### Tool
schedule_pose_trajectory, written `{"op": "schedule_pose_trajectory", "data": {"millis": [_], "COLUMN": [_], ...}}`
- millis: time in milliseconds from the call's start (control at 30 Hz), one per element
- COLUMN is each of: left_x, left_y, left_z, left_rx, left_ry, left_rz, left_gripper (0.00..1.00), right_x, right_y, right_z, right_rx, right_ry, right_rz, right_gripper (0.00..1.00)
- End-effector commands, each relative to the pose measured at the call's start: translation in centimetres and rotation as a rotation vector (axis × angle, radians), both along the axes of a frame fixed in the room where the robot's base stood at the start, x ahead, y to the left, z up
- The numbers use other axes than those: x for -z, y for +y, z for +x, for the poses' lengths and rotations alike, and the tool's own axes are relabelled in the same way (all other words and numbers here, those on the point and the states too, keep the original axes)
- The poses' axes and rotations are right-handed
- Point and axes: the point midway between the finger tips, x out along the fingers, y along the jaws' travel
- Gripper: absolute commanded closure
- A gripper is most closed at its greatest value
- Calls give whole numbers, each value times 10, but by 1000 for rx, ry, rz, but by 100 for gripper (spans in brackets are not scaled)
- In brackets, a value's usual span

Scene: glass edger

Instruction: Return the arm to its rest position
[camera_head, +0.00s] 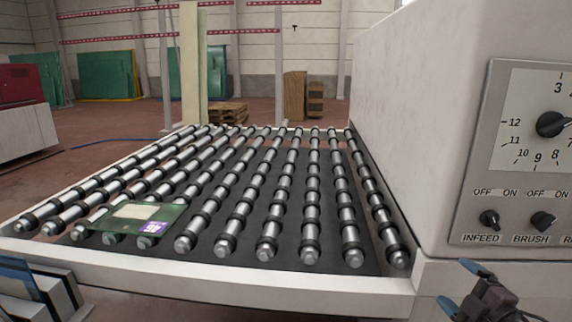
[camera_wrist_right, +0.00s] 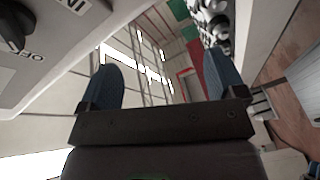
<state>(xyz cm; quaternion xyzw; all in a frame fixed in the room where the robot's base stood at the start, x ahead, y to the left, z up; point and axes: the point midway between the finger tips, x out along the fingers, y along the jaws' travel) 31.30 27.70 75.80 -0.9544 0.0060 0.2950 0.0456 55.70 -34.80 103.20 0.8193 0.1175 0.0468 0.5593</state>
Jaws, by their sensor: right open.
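My right gripper (camera_head: 462,285) is at the lower right of the head view, in front of the machine's white housing and below the control panel. Its two blue fingertips are spread apart with nothing between them. The right wrist view also shows the open, empty gripper (camera_wrist_right: 162,88), with the panel edge at the upper left. My left gripper is in neither view.
The control panel (camera_head: 520,150) has a large dial (camera_head: 552,124), an INFEED knob (camera_head: 489,219) and a BRUSH knob (camera_head: 543,221). A roller conveyor (camera_head: 290,283) lies left of the housing. A green glass sheet (camera_head: 165,213) with a label rests on its rollers.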

Motion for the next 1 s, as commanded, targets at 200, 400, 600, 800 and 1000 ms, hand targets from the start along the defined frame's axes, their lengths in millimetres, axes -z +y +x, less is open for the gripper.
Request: {"op": "schedule_pose_trajectory", "data": {"millis": [200,400,600,800,1000], "left_x": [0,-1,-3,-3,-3], "left_y": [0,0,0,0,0], "left_z": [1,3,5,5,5], "left_rx": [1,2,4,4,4], "left_ry": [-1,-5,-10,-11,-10], "left_rz": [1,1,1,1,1], "left_gripper": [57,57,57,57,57], "right_x": [91,161,217,255,271], "right_y": [10,28,50,69,72], "right_z": [-42,-92,-151,-208,-239], "right_rx": [138,261,396,528,583], "right_ry": [224,380,488,562,603], "right_rz": [370,634,842,974,996], "right_gripper": [11,11,11,11,11]}}
